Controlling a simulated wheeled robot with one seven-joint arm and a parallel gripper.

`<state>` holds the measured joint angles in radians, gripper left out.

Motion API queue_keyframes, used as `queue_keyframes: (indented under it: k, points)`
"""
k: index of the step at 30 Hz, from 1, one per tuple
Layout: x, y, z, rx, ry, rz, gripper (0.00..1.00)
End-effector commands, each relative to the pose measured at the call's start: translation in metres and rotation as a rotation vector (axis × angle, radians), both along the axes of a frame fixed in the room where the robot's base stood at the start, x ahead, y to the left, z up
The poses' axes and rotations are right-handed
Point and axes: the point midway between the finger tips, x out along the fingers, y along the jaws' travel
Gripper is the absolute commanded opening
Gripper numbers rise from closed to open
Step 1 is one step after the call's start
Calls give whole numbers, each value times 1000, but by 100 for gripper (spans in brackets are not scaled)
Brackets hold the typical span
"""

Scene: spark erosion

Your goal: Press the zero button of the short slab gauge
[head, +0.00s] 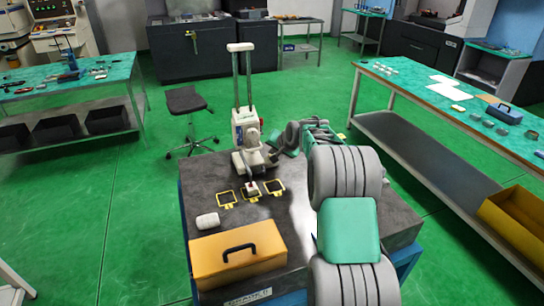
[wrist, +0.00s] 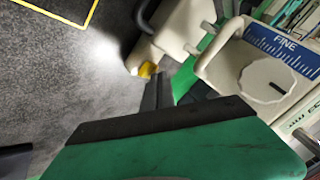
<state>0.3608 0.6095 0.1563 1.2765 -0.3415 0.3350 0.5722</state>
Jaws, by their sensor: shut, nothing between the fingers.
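One cream gauge (head: 246,130) with twin tall columns stands at the back of the dark slab (head: 300,215). I cannot tell whether it is the short one; no second gauge shows. In the wrist view a cream gauge body (wrist: 262,78) has a round knob and a blue "FINE" label. A small yellow button-like part (wrist: 148,70) sits on a cream piece low on it. My gripper (wrist: 158,90) is shut and empty, its dark tips close to the yellow part; contact cannot be told. In the head view my gripper (head: 272,155) is beside the gauge's base, partly hidden by my arm.
Yellow-outlined squares (head: 227,198) mark the slab, with a small pale block (head: 252,189) at the middle one. A white rounded object (head: 207,221) and an orange case (head: 238,252) with a dark handle lie in front. A stool (head: 188,110) stands behind, left.

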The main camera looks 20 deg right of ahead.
Motion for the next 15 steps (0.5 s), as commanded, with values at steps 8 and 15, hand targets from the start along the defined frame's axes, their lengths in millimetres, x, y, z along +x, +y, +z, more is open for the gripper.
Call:
queue_keyframes:
  k: [8, 15]
  points:
    - [0, 0, 3, 0, -1, -1, 0]
    - [0, 0, 30, -1, -2, 0, 0]
